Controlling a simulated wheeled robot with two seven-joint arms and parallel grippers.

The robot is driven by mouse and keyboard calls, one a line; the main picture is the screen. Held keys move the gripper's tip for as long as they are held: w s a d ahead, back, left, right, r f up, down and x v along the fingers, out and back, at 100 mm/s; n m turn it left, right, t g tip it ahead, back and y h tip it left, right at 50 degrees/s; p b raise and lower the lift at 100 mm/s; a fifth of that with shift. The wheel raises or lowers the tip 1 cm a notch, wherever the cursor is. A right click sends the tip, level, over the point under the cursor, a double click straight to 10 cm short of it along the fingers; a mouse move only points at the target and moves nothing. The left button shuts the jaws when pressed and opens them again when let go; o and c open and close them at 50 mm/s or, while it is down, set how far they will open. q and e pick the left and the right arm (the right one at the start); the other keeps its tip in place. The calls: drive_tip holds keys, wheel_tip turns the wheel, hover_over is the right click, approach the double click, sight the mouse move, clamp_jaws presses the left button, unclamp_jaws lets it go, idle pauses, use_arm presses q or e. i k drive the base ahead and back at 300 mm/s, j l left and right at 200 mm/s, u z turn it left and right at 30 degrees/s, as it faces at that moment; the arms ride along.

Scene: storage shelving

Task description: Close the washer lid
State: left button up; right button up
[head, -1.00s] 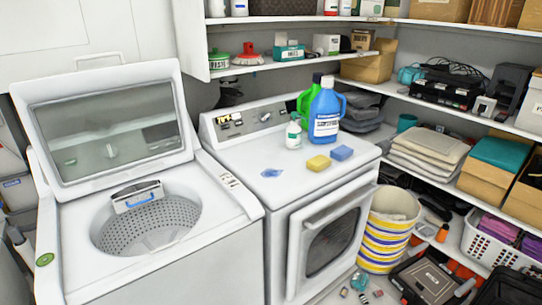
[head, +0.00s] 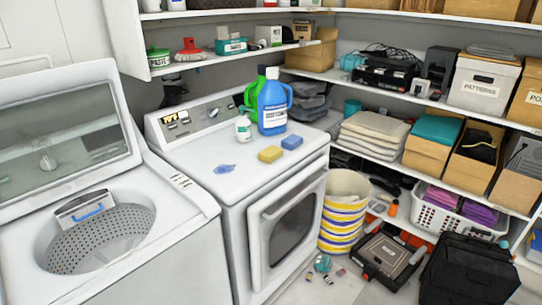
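The washer (head: 165,262) stands at the left of the head view. Its lid (head: 62,128) is raised and leans back, with a glass panel in a white frame. The tub (head: 105,240) is open to view, with a perforated drum and a dispenser piece with a blue strip at its back edge. The lid's left part is cut off by the picture edge. Neither of my grippers shows in the head view.
A white dryer (head: 235,190) stands right of the washer, with a blue detergent bottle (head: 272,105), a green bottle and sponges on top. A striped basket (head: 343,215), a toolbox (head: 382,254) and a black bag (head: 470,270) stand on the floor. Loaded shelves line the back and right.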

sight(15, 90)
drive_tip(key=u, duration=1.25)
drive_tip(key=i+j, duration=0.5)
drive_tip(key=i+z, duration=0.05)
drive_tip(key=i, duration=0.1)
